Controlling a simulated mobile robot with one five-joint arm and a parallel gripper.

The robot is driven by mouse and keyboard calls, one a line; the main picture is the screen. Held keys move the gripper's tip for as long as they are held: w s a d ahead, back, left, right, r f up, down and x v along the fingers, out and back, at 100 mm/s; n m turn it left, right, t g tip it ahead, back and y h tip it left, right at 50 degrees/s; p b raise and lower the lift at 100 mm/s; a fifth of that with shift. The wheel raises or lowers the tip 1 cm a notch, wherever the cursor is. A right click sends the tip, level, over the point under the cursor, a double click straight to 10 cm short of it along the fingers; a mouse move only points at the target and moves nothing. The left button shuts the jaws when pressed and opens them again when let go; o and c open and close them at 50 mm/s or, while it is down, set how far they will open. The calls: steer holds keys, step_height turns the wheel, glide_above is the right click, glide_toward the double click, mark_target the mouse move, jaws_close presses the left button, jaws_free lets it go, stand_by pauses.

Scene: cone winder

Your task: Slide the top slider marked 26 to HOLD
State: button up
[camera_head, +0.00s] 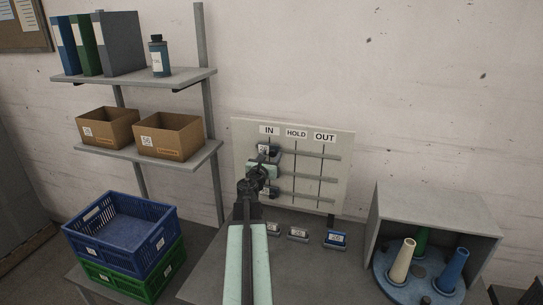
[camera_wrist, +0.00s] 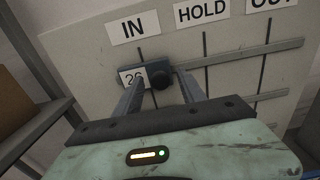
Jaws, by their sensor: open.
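The top slider (camera_head: 273,150) is at the left, in the IN column. In the wrist view its label reads 26 (camera_wrist: 127,76) and its dark round knob (camera_wrist: 160,75) faces me. My gripper (camera_wrist: 161,79) is open, with one finger on each side of the knob; I cannot tell whether either touches it. The HOLD sign (camera_wrist: 202,11) is to the right, above an empty stretch of rail. My arm partly hides the lower sliders in the head view.
Lower rails run below the top one, with a slider (camera_head: 267,190) at the left of the bottom rail. A grey box (camera_head: 446,210) stands at right, shelves (camera_head: 186,76) at left.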

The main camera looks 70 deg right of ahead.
jaws_close()
stand_by(1.4)
